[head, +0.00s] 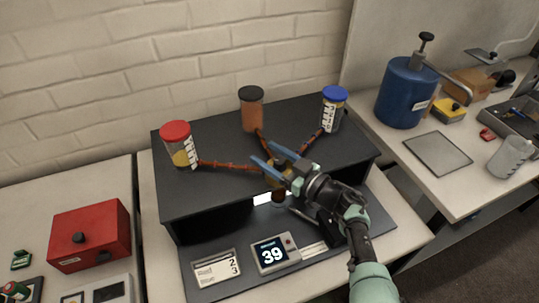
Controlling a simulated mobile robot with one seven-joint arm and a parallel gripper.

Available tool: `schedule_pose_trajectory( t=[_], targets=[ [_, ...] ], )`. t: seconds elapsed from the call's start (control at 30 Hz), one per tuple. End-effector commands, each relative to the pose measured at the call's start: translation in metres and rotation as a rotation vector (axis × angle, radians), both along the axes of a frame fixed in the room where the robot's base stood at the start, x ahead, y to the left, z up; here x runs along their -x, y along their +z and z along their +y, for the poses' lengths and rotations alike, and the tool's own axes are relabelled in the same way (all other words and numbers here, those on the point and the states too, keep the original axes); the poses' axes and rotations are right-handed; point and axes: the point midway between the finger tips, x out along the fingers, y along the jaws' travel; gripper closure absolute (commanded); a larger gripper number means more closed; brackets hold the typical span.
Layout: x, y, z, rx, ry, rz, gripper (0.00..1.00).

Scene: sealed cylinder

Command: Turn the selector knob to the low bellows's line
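Three capped canisters stand on the dark raised shelf: a red-capped one (179,146) at left, a black-capped orange one (252,110) in the middle, and a blue-capped one (331,110) at right. The red-capped and blue-capped ones show scale marks; I cannot tell which bellows is low. Copper-coloured lines run from them to the shelf's front middle, including the left line (228,167). My gripper (263,153) is over that meeting place, its two blue fingers spread apart. The selector knob is not clearly visible; my gripper covers that spot, and contact cannot be told.
A red box (90,236) stands at left. A blue tank (405,94), a flat grey plate (438,152) and a grey beaker (512,156) are on the right bench.

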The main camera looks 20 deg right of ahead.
Motion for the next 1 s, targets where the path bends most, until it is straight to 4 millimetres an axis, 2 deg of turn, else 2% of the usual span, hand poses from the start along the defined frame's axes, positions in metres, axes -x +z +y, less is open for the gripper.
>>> schedule_pose_trajectory(
  t=[0.23,0.37,0.8,1.0],
  targets=[
    [0.001,0.0,-0.001,0.0,-0.001,0.0,0.33],
    [0.009,0.002,-0.006,0.0,-0.002,-0.001,0.33],
    [0.085,0.002,-0.049,0.0,-0.005,-0.001,0.33],
    [0.107,0.001,-0.06,0.0,-0.002,-0.001,0.33]
  ],
)
